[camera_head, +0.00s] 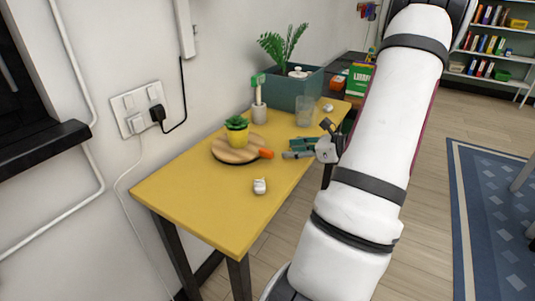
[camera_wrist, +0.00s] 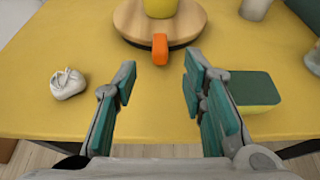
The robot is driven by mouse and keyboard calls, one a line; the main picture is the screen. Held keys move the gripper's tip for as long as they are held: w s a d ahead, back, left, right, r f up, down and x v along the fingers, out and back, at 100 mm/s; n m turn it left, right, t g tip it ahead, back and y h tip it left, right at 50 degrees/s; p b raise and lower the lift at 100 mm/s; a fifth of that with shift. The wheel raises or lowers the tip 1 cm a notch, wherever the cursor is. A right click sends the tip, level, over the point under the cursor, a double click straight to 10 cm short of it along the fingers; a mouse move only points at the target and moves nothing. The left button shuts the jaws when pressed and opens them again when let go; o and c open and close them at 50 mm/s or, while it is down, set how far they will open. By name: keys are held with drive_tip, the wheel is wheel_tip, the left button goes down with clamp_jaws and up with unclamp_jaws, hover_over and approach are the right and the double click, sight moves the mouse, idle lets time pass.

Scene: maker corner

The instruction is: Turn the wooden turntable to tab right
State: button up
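The wooden turntable (camera_head: 230,156) is a round board on a dark base on the yellow table; it shows in the wrist view (camera_wrist: 135,22) at the top. Its orange tab (camera_head: 266,154) sticks out to the right in the head view. In the wrist view the tab (camera_wrist: 160,49) points down the picture, toward my gripper. A yellow pot with a green plant (camera_head: 237,136) stands on the turntable. My gripper (camera_wrist: 158,82) is open and empty, its fingers with teal pads spread apart. The tab lies ahead of the gap, not touching the fingers. In the head view my gripper (camera_head: 288,149) is right of the tab.
A small white object (camera_head: 260,186) lies near the front edge, left of my gripper in the wrist view (camera_wrist: 67,83). A green and yellow sponge (camera_wrist: 254,90) lies beside the right finger.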

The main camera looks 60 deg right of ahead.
sight(270, 151)
drive_tip(key=b+x, duration=0.1)
drive_tip(key=x, duration=0.8)
drive_tip(key=shift+w+f, duration=0.2)
drive_tip(key=shift+w, duration=0.15)
clamp_jaws()
